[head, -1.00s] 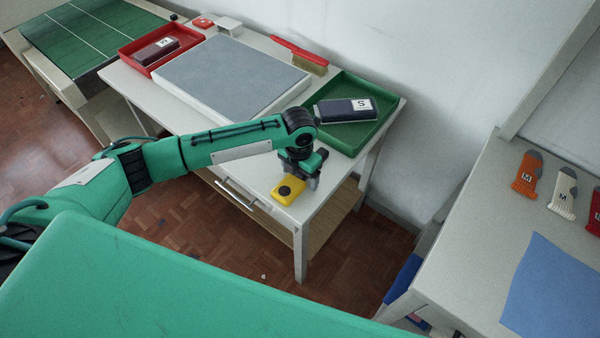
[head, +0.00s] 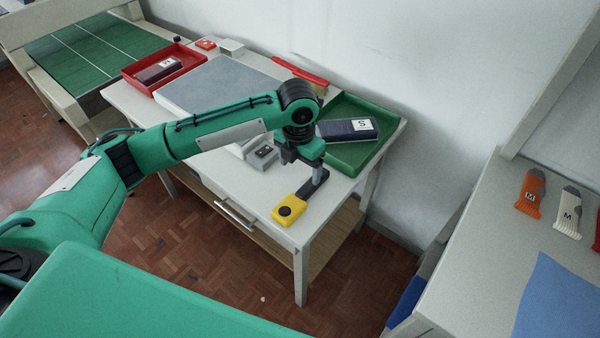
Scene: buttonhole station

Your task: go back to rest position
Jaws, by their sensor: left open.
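My left arm comes in from the left over the white table (head: 262,207). My left gripper (head: 302,170) points down above the table's front right part, with its jaws open and nothing seen between them. A yellow box with a black round button (head: 289,208) is just in front of it on the table. A dark elongated piece (head: 314,186) lies by the fingers; whether a finger touches it I cannot tell. My right gripper is not in view.
A green tray (head: 352,160) holds a dark packet labelled S (head: 347,130). A red tray (head: 191,51) holds another packet. A small grey box (head: 262,156) and a grey pad (head: 205,90) are behind my forearm.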

